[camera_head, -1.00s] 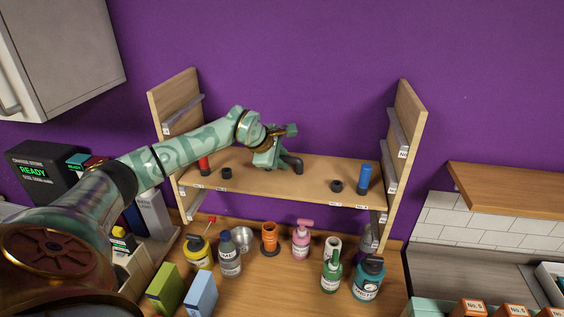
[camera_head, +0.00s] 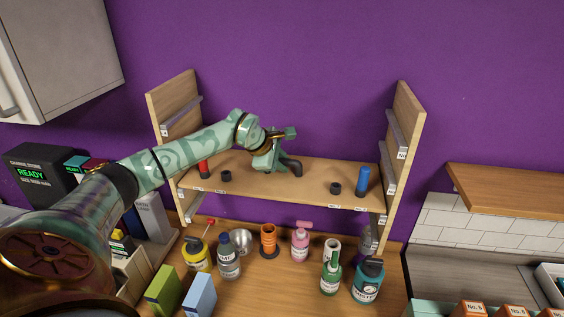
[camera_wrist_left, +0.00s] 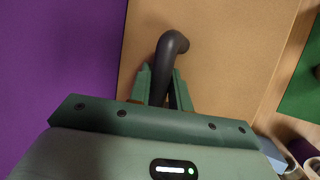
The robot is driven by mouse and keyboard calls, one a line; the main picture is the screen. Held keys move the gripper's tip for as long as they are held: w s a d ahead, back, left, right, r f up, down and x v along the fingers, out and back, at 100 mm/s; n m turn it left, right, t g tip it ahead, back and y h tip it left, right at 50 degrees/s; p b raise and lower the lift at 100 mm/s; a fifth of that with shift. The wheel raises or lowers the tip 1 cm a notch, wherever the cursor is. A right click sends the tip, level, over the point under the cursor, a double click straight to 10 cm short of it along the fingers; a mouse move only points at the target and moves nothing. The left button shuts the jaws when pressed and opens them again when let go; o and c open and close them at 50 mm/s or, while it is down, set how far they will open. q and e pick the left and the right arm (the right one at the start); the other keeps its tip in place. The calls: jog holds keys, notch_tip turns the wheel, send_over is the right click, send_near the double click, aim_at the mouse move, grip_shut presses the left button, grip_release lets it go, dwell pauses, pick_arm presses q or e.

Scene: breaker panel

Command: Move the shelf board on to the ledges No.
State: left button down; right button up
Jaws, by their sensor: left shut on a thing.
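The wooden shelf board (camera_head: 280,188) spans between two upright wooden side panels in the head view. Grey ledges show on the left panel (camera_head: 182,118) and the right panel (camera_head: 396,130), with others lower down. The board is around mid height; whether it rests on ledges I cannot tell. My left gripper (camera_head: 284,163) is shut on the board's dark bent handle (camera_head: 295,168). In the left wrist view the handle (camera_wrist_left: 168,62) stands between the fingers, with the board (camera_wrist_left: 225,70) behind it. My right gripper is not in view.
The board carries a red cylinder (camera_head: 204,169), two black cups (camera_head: 227,176) (camera_head: 336,188) and a blue cylinder (camera_head: 362,181). Bottles and jars, such as a pink pump bottle (camera_head: 300,243), crowd the counter below. A wall cabinet (camera_head: 65,60) hangs at upper left.

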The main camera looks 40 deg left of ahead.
pick_arm(q)
jog(key=shift+f, duration=0.3)
jog(key=c, duration=1.2)
grip_release()
jog(key=shift+s+d+f, duration=0.1)
jog(key=shift+s+f, duration=0.05)
jog(key=shift+f, duration=0.05)
jog(key=b+v, duration=0.4)
jog(key=v, duration=1.2)
jog(key=shift+r, duration=0.45)
jog(key=shift+f, duration=0.1)
